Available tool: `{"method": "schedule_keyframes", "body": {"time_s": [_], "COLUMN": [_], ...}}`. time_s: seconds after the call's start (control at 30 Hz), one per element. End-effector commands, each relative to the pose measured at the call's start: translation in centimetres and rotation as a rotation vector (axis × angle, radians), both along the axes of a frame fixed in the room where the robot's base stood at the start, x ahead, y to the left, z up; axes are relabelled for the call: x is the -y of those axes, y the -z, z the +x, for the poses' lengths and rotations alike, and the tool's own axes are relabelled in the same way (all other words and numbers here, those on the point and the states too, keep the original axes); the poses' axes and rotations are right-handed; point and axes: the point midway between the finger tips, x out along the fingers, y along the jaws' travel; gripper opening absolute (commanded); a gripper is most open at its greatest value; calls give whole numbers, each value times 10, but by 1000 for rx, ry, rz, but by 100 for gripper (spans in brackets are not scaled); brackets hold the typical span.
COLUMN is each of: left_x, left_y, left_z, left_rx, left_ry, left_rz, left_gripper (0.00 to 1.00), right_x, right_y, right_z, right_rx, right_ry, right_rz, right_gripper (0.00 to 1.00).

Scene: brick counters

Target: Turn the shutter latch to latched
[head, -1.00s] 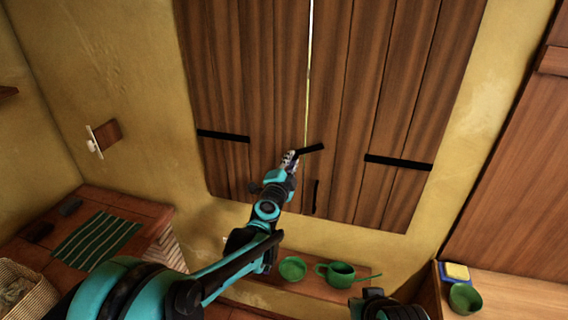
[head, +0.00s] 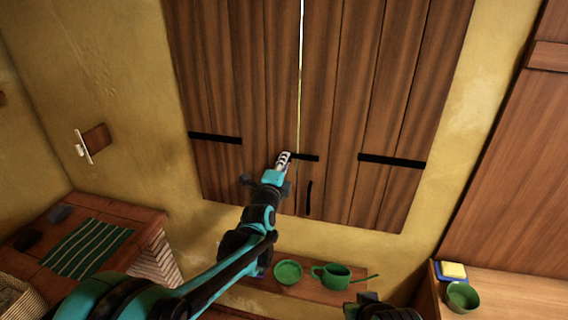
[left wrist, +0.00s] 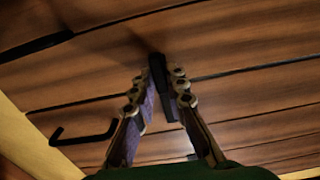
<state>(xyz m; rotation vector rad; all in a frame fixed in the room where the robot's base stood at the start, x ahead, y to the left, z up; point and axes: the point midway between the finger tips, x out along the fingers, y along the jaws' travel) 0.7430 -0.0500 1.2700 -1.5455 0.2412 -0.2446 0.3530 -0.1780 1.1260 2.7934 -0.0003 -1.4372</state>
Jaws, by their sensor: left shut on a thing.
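The shutter latch (head: 309,158) is a short black bar near the seam of the two wooden shutter leaves. It lies nearly level in the head view, tipping slightly down to the right. My left gripper (head: 286,157) is at the bar's left end and hides that end. In the left wrist view, the latch bar (left wrist: 159,75) stands between the two fingers of my left gripper (left wrist: 157,88), which is shut on it. Part of my dark right gripper (head: 370,306) shows at the bottom edge of the head view; its fingers cannot be made out.
A black pull handle (head: 309,198) sits below the latch and shows in the left wrist view (left wrist: 84,133). Black straps (head: 392,161) cross the shutter leaves (head: 350,90). A shelf below holds a green bowl (head: 288,272) and a green pot (head: 334,276). Counters stand at both sides.

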Motion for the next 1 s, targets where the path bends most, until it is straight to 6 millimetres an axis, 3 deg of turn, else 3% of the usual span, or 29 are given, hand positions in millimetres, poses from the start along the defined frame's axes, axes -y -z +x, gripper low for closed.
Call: {"method": "schedule_keyframes", "body": {"time_s": [0.37,0.4,0.47,0.8,1.0], "left_x": [1,1,1,-1,-10], "left_y": [1,1,1,1,0], "left_z": [-1,-1,-1,-3,-32], "left_rx": [-2,-2,-2,-1,0], "left_ry": [2,2,2,1,1], "left_rz": [5,5,5,3,3], "left_gripper": [0,23,34,34,34], "right_x": [0,0,0,0,0], "right_y": [0,0,0,0,0], "right_z": [0,0,0,0,0], "right_rx": [0,0,0,0,0], "right_ry": [0,0,0,0,0], "right_rz": [0,0,0,0,0], "right_gripper": [0,0,0,0,0]}}
